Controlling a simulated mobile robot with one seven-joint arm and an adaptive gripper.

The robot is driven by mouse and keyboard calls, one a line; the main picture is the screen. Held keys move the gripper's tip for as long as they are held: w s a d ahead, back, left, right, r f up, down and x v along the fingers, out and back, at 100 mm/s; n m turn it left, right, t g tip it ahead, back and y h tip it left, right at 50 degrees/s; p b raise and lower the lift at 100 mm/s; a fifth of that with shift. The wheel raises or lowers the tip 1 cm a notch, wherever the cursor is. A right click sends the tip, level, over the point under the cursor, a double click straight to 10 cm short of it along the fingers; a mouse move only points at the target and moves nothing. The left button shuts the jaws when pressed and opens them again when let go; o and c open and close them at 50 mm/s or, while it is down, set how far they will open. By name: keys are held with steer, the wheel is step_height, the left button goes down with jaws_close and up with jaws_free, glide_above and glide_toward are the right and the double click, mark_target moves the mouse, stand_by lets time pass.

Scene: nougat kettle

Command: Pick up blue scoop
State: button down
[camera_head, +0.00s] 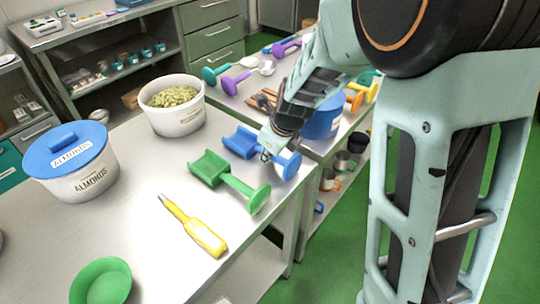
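The blue scoop (239,142) lies on the metal table near its right edge, its trough to the left and its round handle end to the right. My gripper (267,153) reaches down from the upper right, and its fingertips are at the scoop's handle, between trough and round end. The fingers hide part of the handle. I cannot tell whether they are open around it or shut on it. The scoop appears to rest on the table.
A green scoop (210,167) lies close in front of the blue one. A yellow-handled tool (205,236), a green bowl (103,285), a blue-lidded almond tub (85,184) and an open tub of green nuts (178,121) share the table. A second table holds more scoops.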

step_height(320, 180, up, 15)
steer(key=p, duration=0.7)
steer(key=shift+p, duration=0.4)
steer(key=shift+d, duration=0.1)
